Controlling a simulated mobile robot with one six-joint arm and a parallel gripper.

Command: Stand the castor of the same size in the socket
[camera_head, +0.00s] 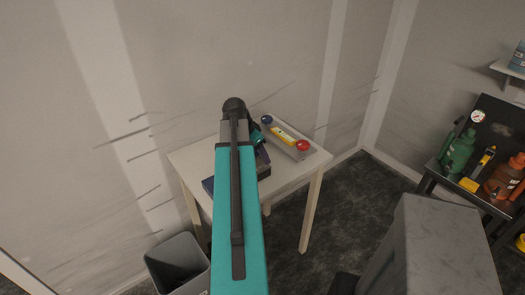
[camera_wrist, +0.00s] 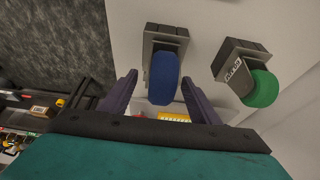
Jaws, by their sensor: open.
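In the wrist view a castor with a blue wheel (camera_wrist: 163,78) and a grey bracket lies between the spread purple fingers of my gripper (camera_wrist: 160,84). My gripper is open; I cannot tell whether a finger touches the wheel. A second castor with a green wheel (camera_wrist: 262,89) and a dark, lettered bracket is to the right, outside the fingers. Both are over the pale table top (camera_wrist: 208,22). In the head view my teal arm hides most of the gripper and the castors. I cannot make out a socket.
On the table (camera_head: 198,157) in the head view, a grey fixture with a yellow part (camera_head: 283,135), a blue knob (camera_head: 267,119) and a red knob (camera_head: 303,145) lies right of my arm. A grey bin (camera_head: 178,264) stands on the floor. A tool bench (camera_head: 425,186) is at the right.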

